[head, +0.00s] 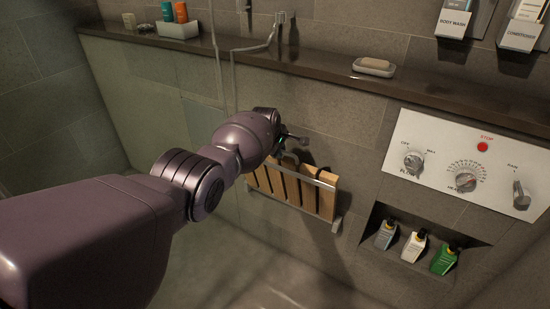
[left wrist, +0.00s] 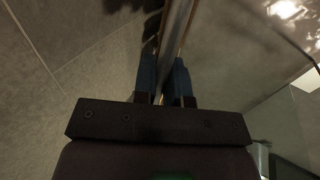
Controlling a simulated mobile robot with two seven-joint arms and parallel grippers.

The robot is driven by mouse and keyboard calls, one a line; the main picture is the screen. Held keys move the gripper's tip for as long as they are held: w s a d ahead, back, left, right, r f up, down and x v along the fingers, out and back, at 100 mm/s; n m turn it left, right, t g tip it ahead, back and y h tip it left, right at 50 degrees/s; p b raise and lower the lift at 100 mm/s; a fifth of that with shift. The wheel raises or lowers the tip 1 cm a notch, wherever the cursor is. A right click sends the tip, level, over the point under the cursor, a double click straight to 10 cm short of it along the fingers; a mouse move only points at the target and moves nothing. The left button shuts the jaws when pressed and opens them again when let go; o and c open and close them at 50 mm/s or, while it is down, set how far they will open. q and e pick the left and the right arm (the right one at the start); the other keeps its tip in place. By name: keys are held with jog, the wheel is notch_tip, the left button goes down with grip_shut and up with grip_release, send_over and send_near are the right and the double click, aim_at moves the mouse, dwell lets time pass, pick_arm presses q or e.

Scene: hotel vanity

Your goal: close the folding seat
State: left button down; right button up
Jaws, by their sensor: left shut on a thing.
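The folding seat (head: 310,196) has pale wooden slats in a metal frame and is mounted low on the tiled wall. It stands steeply raised, with its slats close to upright near the wall; I cannot tell if it touches the wall. My left gripper (head: 292,150) is at its upper edge, and my wrist hides part of the seat's upper left. In the left wrist view, the two blue-grey fingers (left wrist: 164,82) are shut on the seat's metal frame bar (left wrist: 173,45), which runs between them. My right gripper is in neither view.
A dark ledge (head: 330,72) runs above the seat, with a soap dish (head: 374,67) on it. A control panel (head: 465,165) is at the right, above a niche with several bottles (head: 414,246). A shower hose (head: 231,85) hangs behind my arm. The floor below looks clear.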

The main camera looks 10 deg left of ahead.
pick_arm(q)
jog(key=shift+w+d+b, duration=0.2)
jog(key=shift+w+b, duration=0.15)
jog(key=shift+w, duration=0.3)
jog(key=shift+w+d+b, duration=0.2)
jog(key=shift+w+b, duration=0.15)
jog(key=shift+w, duration=0.25)
jog(key=shift+w+d+r+b, duration=0.2)
jog(key=shift+w+b, duration=0.1)
jog(key=shift+w, duration=0.25)
jog(key=shift+w+d+r, duration=0.15)
jog(key=shift+w+r, duration=0.05)
jog(key=shift+w, duration=0.2)
jog(key=c, duration=1.2)
grip_release()
jog(key=shift+r, duration=0.1)
